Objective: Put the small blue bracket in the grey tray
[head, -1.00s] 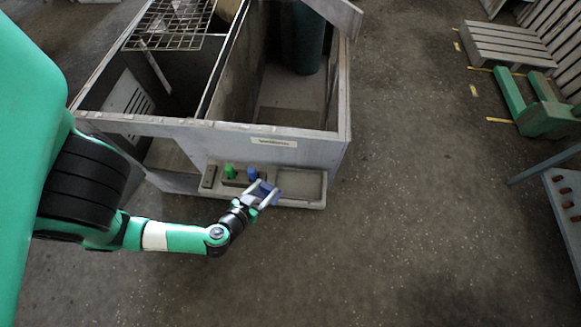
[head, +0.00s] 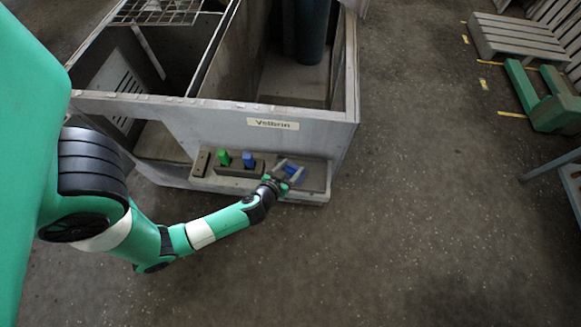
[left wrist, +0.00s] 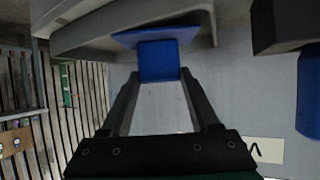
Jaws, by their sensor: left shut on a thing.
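The small blue bracket (head: 294,172) is between the fingertips of my left gripper (head: 283,172), which is shut on it. In the head view they are over the grey tray (head: 318,187), at the right end of the ledge on the housing's front. I cannot tell whether the bracket touches the tray floor. In the left wrist view, the bracket (left wrist: 158,62) shows a square blue face and a wider flange at the fingertips (left wrist: 155,82). The grey tray's curved wall (left wrist: 92,38) lies behind it. My right gripper is not in view.
On the ledge left of the tray stand a green peg (head: 224,158) and a blue peg (head: 248,160) in a dark block. The labelled housing wall (head: 225,122) rises behind the ledge.

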